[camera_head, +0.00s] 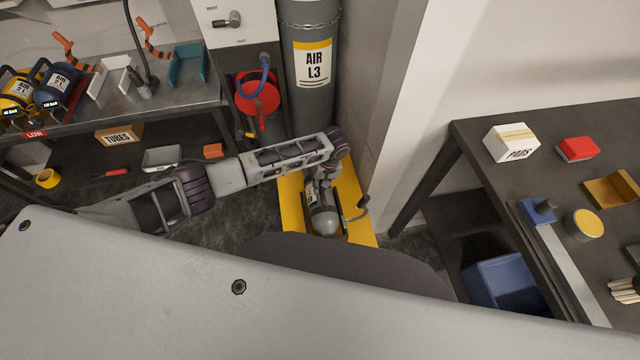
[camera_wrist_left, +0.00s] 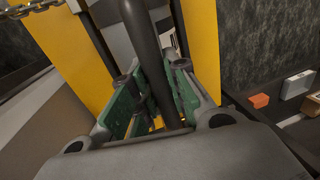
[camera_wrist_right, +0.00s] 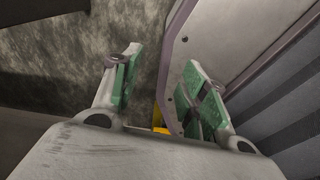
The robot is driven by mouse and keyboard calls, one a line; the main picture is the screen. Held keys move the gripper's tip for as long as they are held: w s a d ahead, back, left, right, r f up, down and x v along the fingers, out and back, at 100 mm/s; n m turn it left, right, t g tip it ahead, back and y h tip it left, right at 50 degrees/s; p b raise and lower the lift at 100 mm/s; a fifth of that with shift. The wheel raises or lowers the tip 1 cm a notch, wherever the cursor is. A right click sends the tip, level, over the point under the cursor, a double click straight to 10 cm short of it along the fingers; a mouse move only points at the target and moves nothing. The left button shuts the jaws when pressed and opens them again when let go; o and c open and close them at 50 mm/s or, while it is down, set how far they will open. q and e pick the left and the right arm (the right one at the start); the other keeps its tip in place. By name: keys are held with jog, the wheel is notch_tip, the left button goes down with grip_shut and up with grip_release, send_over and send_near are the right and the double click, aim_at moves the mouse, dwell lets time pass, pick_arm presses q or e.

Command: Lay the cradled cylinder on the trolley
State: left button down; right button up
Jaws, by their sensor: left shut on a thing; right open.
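The yellow trolley (camera_head: 291,205) stands on the floor at the middle of the head view; its yellow deck also shows in the left wrist view (camera_wrist_left: 70,60). The grey cylinder (camera_head: 325,222), with a white label, lies over the deck between dark rails. I cannot tell whether it rests on the deck. My left gripper (camera_head: 325,178) is over the cylinder's far part. In the left wrist view its green-padded fingers (camera_wrist_left: 155,105) are shut around a dark bar (camera_wrist_left: 145,45), apparently the cradle's handle. My right gripper (camera_wrist_right: 165,90) is open and empty, outside the head view.
A tall grey cylinder (camera_head: 313,100) marked AIR L3 stands chained behind the trolley. A bench (camera_head: 185,97) with bottles and holders is at left. A dark table (camera_head: 480,140) with boxes is at right, a blue bin (camera_head: 505,283) under it. A white wall corner lies between.

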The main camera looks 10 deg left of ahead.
pick_arm(q)
jog(key=shift+w+r, duration=0.1)
jog(key=shift+r, duration=0.05)
jog(key=c, duration=1.3)
grip_release()
jog(key=shift+s+a+f, duration=0.1)
jog(key=shift+s+f, duration=0.15)
jog(key=shift+f, duration=0.05)
jog(key=shift+w+d+r, duration=0.15)
jog(key=shift+d+r, duration=0.05)
jog(key=shift+r, duration=0.55)
jog(key=r, duration=0.3)
jog(key=d+r, duration=0.1)
jog(key=r, duration=0.3)
jog(key=w+d+r, duration=0.1)
jog(key=r, duration=0.2)
jog(key=shift+r, duration=0.35)
pick_arm(e)
jog(key=shift+a, duration=0.45)
